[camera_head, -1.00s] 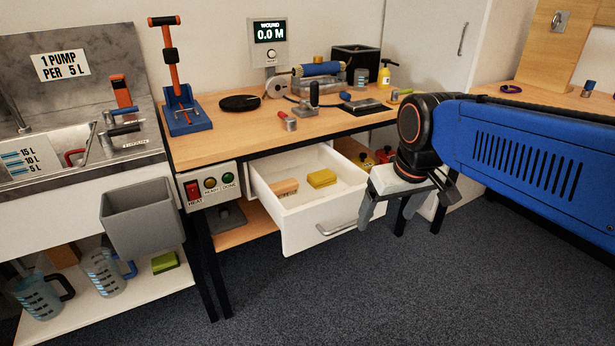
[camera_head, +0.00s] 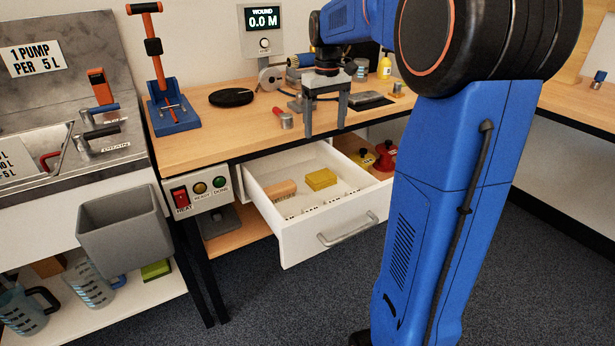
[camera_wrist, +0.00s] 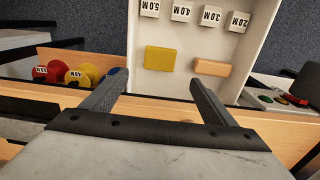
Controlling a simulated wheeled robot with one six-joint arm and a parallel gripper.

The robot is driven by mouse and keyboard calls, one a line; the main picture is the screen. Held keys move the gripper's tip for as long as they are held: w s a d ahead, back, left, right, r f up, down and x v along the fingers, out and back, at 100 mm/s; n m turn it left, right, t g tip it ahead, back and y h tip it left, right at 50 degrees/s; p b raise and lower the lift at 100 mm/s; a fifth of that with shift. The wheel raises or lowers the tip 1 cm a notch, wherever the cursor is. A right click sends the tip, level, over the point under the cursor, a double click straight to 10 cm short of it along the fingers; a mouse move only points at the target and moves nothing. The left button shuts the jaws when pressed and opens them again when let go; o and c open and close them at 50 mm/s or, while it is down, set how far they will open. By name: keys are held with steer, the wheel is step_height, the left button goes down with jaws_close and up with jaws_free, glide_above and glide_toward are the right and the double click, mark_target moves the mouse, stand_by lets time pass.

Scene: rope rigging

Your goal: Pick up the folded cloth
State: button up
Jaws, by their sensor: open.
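The folded cloth (camera_head: 321,179) is a small yellow block-like pad lying in the open white drawer (camera_head: 338,238), beside a tan wooden block. In the wrist view the yellow cloth (camera_wrist: 160,59) lies ahead of the fingers, left of the tan block. My gripper (camera_head: 324,133) points downward above the bench's front edge, behind and above the drawer. Its fingers also show in the wrist view (camera_wrist: 155,88), spread apart with nothing between them. The gripper does not touch the cloth.
The tan block (camera_head: 280,188) sits left of the cloth. Labelled compartments, 2.0 M to 5.0 M, line the drawer front. Red and yellow spools (camera_head: 384,156) stand on a shelf right of the drawer. The bench top (camera_head: 215,130) carries a clamp stand (camera_head: 165,90), a black disc and several tools.

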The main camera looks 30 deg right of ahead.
steer(key=w, duration=0.1)
glide_above(321, 175)
step_height(321, 175, down, 12)
steer(key=shift+w+d+f, duration=0.1)
steer(key=shift+f, duration=2.7)
steer(key=c, duration=0.8)
